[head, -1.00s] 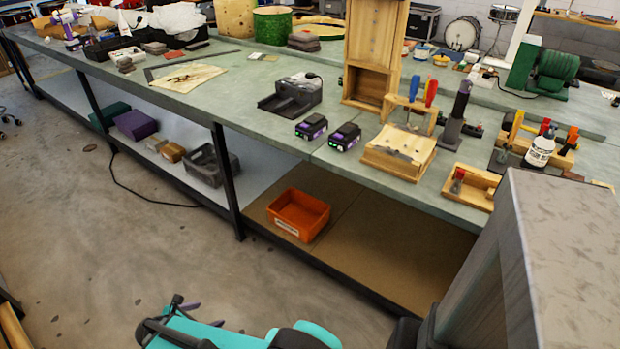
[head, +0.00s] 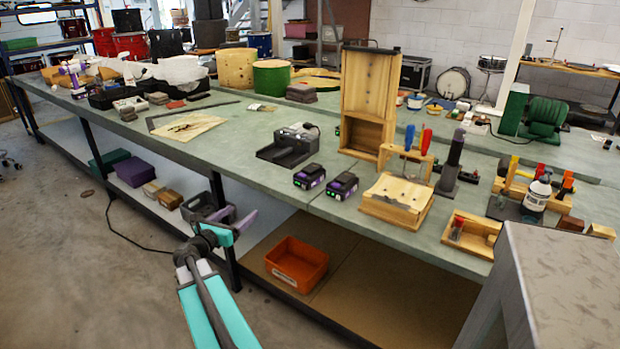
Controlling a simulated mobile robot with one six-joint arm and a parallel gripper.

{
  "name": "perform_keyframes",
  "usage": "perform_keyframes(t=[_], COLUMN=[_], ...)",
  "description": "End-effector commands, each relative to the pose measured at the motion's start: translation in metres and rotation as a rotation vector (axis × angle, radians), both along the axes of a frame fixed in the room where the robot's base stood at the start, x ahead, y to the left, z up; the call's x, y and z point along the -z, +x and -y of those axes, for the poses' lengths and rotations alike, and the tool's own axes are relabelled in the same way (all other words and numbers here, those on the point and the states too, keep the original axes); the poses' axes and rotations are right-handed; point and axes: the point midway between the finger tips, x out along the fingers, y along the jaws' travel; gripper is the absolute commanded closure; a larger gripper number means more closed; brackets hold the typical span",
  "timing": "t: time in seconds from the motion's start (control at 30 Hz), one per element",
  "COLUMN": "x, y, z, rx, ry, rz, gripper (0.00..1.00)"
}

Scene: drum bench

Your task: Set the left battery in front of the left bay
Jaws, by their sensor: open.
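Two black-and-purple batteries stand side by side near the front edge of the bench: the left battery (head: 309,177) and the right battery (head: 342,186). Small green lights show on them. A dark grey charger (head: 291,146) sits just behind and left of them, with a low front part facing the lower left. Its separate bays are too small to tell apart. My gripper (head: 244,212), with purple fingers, is open and empty. It is in front of the bench, lower in the picture and left of the batteries, apart from both.
A wooden block (head: 397,200) stands right of the batteries, with a tall wooden cabinet (head: 367,100) behind. A cloth with tools (head: 188,128) lies to the left. The bench top (head: 235,150) left of the charger is clear. An orange bin (head: 297,264) sits on the lower shelf.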

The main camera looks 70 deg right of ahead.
Motion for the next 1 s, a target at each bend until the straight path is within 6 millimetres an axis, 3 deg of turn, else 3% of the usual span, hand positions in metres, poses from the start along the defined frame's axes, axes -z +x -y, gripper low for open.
perform_keyframes(t=[0.03, 0.2, 0.33, 0.5, 0.7, 1.0], x=[-0.016, -0.059, -0.083, -0.101, -0.101, -0.101], y=[-0.014, -0.060, -0.097, -0.136, -0.152, -0.151], z=[0.016, 0.057, 0.081, 0.101, 0.108, 0.108], rx=[0.027, 0.108, 0.169, 0.228, 0.250, 0.250], ry=[-0.022, -0.074, -0.098, -0.118, -0.119, -0.118], rz=[0.009, 0.038, 0.063, 0.079, 0.079, 0.079], gripper=[0.23, 0.23, 0.23, 0.23, 0.23, 0.23])
